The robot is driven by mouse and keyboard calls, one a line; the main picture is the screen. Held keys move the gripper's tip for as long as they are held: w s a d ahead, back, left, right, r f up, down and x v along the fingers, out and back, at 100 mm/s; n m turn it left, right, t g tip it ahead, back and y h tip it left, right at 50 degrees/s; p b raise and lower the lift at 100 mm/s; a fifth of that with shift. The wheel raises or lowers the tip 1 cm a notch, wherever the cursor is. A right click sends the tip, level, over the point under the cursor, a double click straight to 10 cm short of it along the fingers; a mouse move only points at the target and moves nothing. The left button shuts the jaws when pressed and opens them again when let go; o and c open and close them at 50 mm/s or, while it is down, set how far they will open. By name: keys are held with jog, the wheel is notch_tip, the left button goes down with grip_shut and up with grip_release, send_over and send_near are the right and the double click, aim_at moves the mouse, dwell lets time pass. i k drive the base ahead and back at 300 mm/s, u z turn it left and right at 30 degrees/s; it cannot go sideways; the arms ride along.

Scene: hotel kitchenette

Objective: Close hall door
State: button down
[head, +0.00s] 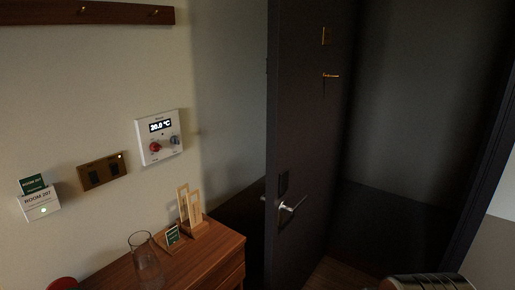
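The hall door (310,130) is a dark panel standing open in the middle of the head view, seen at a steep angle. A silver lever handle (291,208) sits low on it, below a small dark plate (283,183). Brass fittings (330,75) are high on its face. The dark door opening lies to the right of the panel, with a dark frame post (488,165) at the far right. My gripper does not show clearly in this view, and nothing is seen touching the door or its handle.
A wooden cabinet (215,250) with a glass carafe (145,262) and a wooden stand (188,205) is left of the door. A thermostat (159,137), switch plate (102,171) and card holder (39,202) are on the wall. A ribbed metallic shape (430,283) is at the bottom right.

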aim_at(311, 43)
jog(key=i, duration=0.75)
jog(key=u, duration=3.3)
jog(key=i, duration=0.35)
jog(key=z, duration=0.2)
